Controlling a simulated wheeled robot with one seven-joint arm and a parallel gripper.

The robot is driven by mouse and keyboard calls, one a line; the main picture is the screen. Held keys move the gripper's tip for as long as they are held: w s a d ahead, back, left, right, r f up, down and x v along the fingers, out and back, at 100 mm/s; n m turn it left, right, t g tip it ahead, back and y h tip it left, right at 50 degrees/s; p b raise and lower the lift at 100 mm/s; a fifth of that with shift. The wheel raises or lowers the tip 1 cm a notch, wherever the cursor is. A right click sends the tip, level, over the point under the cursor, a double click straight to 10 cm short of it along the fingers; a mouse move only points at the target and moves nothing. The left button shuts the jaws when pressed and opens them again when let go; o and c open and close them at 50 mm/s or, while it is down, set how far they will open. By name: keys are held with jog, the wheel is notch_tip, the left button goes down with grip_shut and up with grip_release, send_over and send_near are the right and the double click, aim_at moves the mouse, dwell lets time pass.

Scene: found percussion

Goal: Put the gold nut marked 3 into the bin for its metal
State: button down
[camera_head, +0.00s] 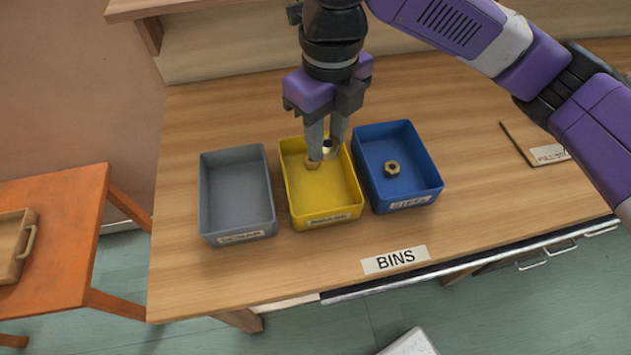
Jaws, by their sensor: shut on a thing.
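My gripper (324,150) points down over the back part of the yellow bin (338,208). It is shut on a small gold nut (330,146), which is partly hidden by the fingers. A mark on this nut is too small to read. A copper-orange nut (313,165) shows just below the left fingertip, seemingly in the yellow bin. Another gold-coloured nut (392,170) lies in the blue bin (423,160). The grey bin (235,190) looks empty. Each bin has a front label too blurred to read surely.
The bins stand side by side on a wooden table (180,270), behind a "BINS" label (395,260). A dark-edged board with a label (548,154) lies at right. An orange table (50,225) with a wooden tray (14,245) stands at left. The table front is clear.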

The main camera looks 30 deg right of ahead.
aim_at(323, 208)
notch_tip(323, 208, down, 19)
jog(key=shift+f+p, duration=0.15)
jog(key=shift+p, duration=0.15)
dwell(0.3)
jog(key=shift+f, duration=0.15)
jog(key=c, duration=1)
grip_release()
jog(key=shift+c, duration=0.2)
notch_tip(323, 208, up, 12)
jog(key=shift+r, duration=0.15)
